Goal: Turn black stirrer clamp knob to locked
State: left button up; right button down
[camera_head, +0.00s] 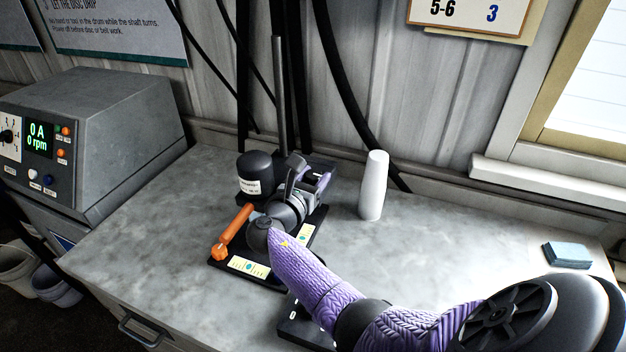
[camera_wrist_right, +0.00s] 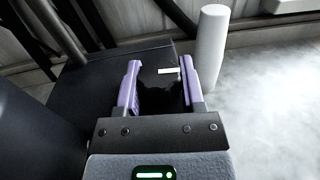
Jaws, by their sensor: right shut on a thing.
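The black stirrer clamp knob (camera_wrist_right: 160,88) shows in the right wrist view as a dark block with a white bar mark on it. It sits between the two purple fingers of my right gripper (camera_wrist_right: 160,66), which is shut on it. In the head view my right gripper (camera_head: 311,178) is at the stirrer stand, beside the dark motor housing (camera_head: 255,175); the knob is hidden there by the gripper and wrist. Whether the knob is at locked cannot be told. My left gripper is not in view.
An orange lever handle (camera_head: 233,230) lies left of my wrist over the stand's black base (camera_head: 221,260). A white cylinder (camera_head: 373,186) stands close right of the gripper. A grey control box (camera_head: 95,130) reads 0 rpm. The bench right of the cylinder is mostly clear.

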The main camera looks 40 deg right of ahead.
jog(key=shift+m+g, duration=0.3)
jog(key=shift+g, duration=0.3)
jog(key=shift+c, duration=1)
grip_release()
jog(key=p+v, duration=0.1)
jog(key=v, duration=0.9)
jog(key=shift+f, duration=0.25)
